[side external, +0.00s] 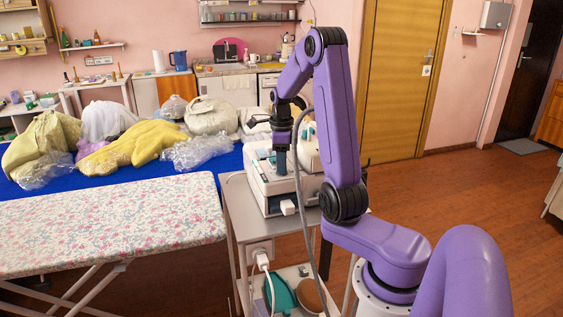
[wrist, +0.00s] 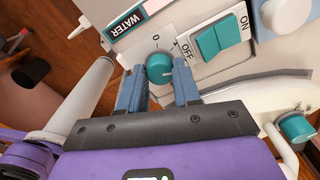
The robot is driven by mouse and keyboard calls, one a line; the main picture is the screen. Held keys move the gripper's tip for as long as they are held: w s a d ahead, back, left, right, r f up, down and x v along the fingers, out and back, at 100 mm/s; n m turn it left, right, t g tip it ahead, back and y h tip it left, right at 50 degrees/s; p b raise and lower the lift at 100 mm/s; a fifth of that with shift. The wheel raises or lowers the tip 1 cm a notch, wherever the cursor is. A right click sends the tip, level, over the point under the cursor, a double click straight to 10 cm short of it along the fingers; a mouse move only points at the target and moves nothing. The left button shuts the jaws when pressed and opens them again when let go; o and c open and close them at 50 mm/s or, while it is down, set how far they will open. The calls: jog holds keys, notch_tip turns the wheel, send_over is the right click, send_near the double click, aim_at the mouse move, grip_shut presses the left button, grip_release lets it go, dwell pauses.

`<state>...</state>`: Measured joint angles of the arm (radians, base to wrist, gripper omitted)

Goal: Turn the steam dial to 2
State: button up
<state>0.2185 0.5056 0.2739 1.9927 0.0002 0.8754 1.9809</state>
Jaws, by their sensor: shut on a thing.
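The steam dial (wrist: 160,67) is a small round teal knob on the pale panel of the steam unit, seen in the wrist view. A "0" is printed just above it, with other marks to its right; its exact pointer setting is too small to read. My gripper (wrist: 158,72) has its blue-grey fingers on either side of the dial, shut on it. In the side view, my gripper (side external: 281,162) points down at the top of the white steam unit (side external: 262,190); the dial cannot be made out there.
Another teal knob (wrist: 297,129) is lower right. The unit stands on a grey cart (side external: 243,208) beside a floral ironing board (side external: 120,220).

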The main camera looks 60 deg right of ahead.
jog(key=shift+r+m, duration=0.1)
jog(key=shift+m, duration=0.2)
jog(key=o, duration=1.1)
jog(key=shift+c, duration=0.2)
notch_tip(320, 180, up, 17)
jog(key=shift+r, duration=0.2)
dwell(0.4)
